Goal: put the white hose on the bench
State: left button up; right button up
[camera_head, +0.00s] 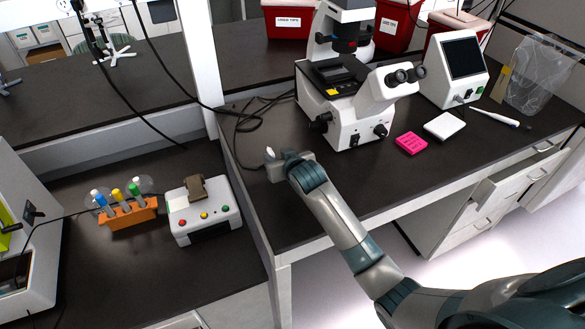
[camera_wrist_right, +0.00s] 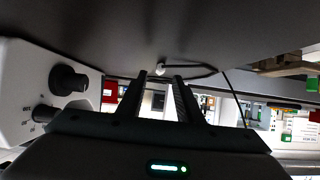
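A small white piece (camera_head: 270,153) shows at the tip of my right gripper (camera_head: 276,164) in the head view, close over the dark bench (camera_head: 285,215). In the right wrist view a small white end (camera_wrist_right: 160,67) with a dark curved line beside it shows just beyond the tips of my right gripper (camera_wrist_right: 160,77). It looks like a hose end, but most of the hose cannot be made out. The two fingers stand apart with a clear gap and nothing is seen clamped between them. My left gripper is not in view.
A white microscope (camera_head: 350,125) stands right of my right gripper; its side and knobs (camera_wrist_right: 68,80) show close in the wrist view. Black cables (camera_head: 245,122) lie behind. A white control box (camera_head: 203,215) and orange tube rack (camera_head: 128,217) sit on the lower left bench.

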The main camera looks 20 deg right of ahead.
jog(key=b+v, duration=0.2)
jog(key=v, duration=1.2)
jog(key=shift+b, duration=0.3)
jog(key=shift+s+f, duration=0.1)
jog(key=shift+f, duration=0.05)
